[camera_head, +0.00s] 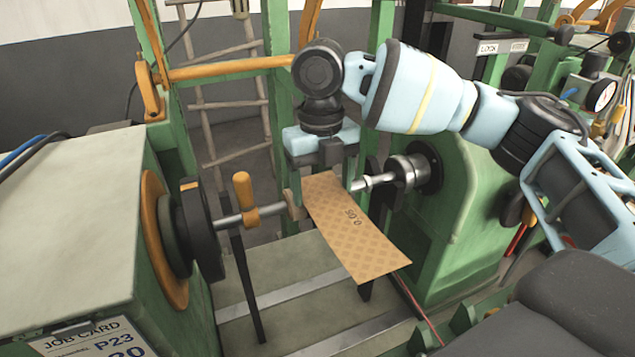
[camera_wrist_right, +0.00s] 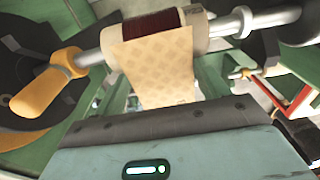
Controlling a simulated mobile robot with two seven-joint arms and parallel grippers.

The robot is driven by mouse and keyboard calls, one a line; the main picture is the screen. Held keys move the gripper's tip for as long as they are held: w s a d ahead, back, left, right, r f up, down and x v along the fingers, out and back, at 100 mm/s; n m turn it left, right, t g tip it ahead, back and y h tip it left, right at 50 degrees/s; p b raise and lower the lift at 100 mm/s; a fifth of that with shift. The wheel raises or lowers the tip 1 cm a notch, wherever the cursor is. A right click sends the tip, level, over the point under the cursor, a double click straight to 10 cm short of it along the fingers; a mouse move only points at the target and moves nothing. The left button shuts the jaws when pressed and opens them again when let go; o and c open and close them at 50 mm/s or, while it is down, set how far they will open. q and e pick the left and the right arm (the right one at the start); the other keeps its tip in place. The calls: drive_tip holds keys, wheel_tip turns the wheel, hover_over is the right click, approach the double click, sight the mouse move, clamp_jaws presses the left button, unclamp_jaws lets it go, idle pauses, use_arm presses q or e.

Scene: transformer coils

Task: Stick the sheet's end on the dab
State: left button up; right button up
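The tan patterned sheet (camera_head: 355,235), marked 0.05, slopes from under my right gripper (camera_head: 323,168) down towards the lower right, its lower end free. My right gripper points down over the shaft and appears shut on the upper part of the sheet; its fingertips are hard to make out. In the right wrist view the sheet (camera_wrist_right: 155,70) has one end up at the coil, against the dark red winding (camera_wrist_right: 150,24) on a tan former (camera_wrist_right: 194,28). I cannot tell whether it touches. No dab shows. My left gripper is not in view.
The steel shaft (camera_head: 228,220) runs between a green housing with a dark chuck at left and a green headstock (camera_head: 460,220) at right. An orange handle (camera_head: 242,188) stands up close left of the coil. A job card (camera_head: 95,340) is at lower left.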

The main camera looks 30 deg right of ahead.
drive_tip(key=o, duration=0.3)
drive_tip(key=shift+f, duration=0.25)
drive_tip(key=shift+w, duration=0.1)
drive_tip(key=shift+r, duration=0.15)
drive_tip(key=shift+r, duration=0.15)
wheel_tip(320, 180, up, 7)
drive_tip(key=shift+w+r, duration=0.1)
drive_tip(key=shift+r, duration=0.1)
